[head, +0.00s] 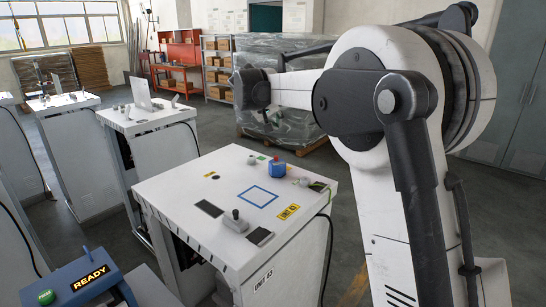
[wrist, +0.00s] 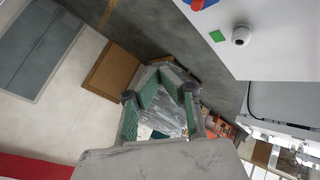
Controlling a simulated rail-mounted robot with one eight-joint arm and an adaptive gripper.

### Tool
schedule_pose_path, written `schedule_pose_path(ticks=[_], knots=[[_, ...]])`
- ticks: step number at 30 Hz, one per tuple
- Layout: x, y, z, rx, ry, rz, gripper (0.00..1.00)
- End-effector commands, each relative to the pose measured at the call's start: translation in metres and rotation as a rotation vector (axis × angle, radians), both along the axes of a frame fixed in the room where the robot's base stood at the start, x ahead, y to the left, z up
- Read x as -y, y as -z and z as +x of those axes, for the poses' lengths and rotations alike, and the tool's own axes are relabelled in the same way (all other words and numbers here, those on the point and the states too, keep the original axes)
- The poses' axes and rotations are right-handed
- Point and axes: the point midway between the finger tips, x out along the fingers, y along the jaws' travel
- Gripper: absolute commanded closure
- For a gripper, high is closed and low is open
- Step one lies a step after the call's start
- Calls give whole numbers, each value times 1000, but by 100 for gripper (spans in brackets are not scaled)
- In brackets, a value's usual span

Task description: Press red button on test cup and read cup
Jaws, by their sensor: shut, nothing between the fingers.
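A small blue cup with a red top (head: 278,168) stands on the white unit table (head: 185,190), near its far edge and behind a blue square outline. In the wrist view only a cut-off part of a blue and red thing, probably the same cup (wrist: 197,4), shows at the top edge. My gripper (wrist: 160,76) is shut and empty, with green pads on its fingers. It is apart from the cup and points toward the floor and a wrapped pallet. In the head view the gripper cannot be made out. No cup reading is legible.
A blue console (head: 78,280) with a lit READY display and green button is at the lower left. A joystick (head: 236,220) and dark panels are on the table. Similar units (head: 150,125) stand left; a wrapped pallet (head: 280,90) is behind.

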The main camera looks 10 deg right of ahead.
Motion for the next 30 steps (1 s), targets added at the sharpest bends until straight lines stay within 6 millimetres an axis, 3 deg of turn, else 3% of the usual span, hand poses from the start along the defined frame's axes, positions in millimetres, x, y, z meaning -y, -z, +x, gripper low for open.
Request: schedule_pose_path(ticks=[14,30], knots=[[0,14,0,0,-1,1,100],[0,79,0,0,-1,1,100]])
